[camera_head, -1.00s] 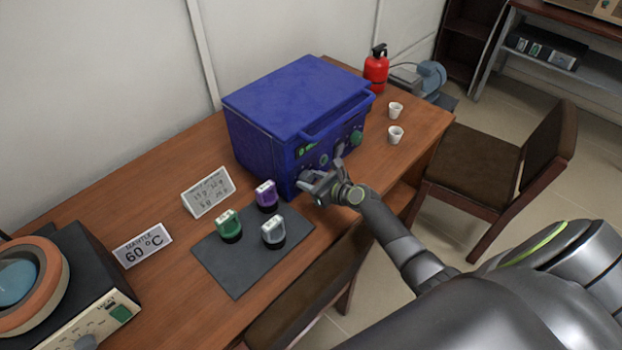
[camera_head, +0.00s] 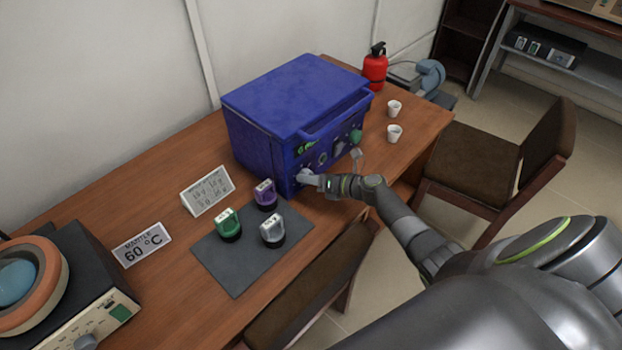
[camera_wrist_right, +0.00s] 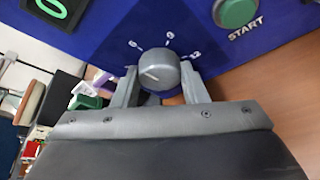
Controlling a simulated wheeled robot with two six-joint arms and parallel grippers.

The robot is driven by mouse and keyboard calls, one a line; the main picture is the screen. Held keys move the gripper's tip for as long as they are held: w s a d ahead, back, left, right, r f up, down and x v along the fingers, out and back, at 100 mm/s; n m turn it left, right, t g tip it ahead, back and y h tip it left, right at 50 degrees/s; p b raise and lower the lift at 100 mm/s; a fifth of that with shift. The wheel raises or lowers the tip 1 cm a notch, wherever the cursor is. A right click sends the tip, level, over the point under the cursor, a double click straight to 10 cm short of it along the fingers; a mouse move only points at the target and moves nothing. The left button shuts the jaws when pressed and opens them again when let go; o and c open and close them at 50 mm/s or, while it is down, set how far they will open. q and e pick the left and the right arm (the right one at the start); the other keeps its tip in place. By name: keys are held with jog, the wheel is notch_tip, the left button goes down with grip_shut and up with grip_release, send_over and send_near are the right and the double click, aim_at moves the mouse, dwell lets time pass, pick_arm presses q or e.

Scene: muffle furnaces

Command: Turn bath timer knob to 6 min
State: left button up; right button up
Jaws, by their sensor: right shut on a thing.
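The blue bath (camera_head: 290,110) stands on the table with its front panel facing right and toward me. My right gripper (camera_wrist_right: 165,88) is shut on the knob, one finger on each side. In the head view my right gripper (camera_head: 308,179) is at the panel's lower left, hiding most of the knob. My left gripper is not in view.
A green START button (camera_wrist_right: 236,12) and a lit display (camera_wrist_right: 48,8) sit on the panel.

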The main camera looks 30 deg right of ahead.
dwell(0.4)
jog(key=o, duration=1)
